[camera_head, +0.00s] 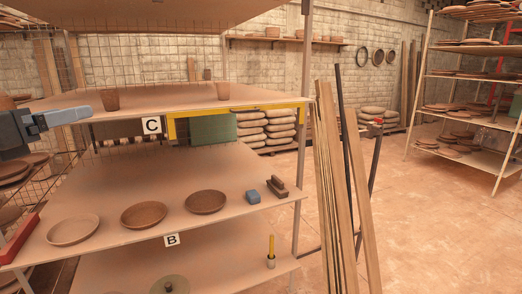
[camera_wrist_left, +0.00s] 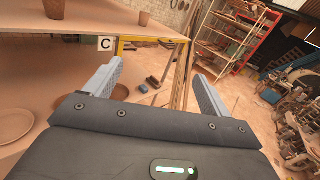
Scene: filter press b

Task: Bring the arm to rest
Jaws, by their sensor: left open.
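My left gripper (camera_head: 82,116) comes in from the left edge in the head view, near the left front of the upper shelf (camera_head: 200,98). In the left wrist view its two blue-grey fingers stand wide apart with nothing between them, so the left gripper (camera_wrist_left: 158,72) is open and empty. A brown clay cup (camera_head: 110,99) stands on the upper shelf just beyond the fingers, apart from them as far as I can tell. My right gripper is in neither view.
The shelf marked B (camera_head: 110,185) holds several shallow bowls, a blue block (camera_head: 253,197) and a brown brush-like tool (camera_head: 277,187). A second cup (camera_head: 222,95) stands further right above. Wooden poles (camera_head: 330,190) lean at the shelf's right end. The floor (camera_head: 430,230) beyond is clear.

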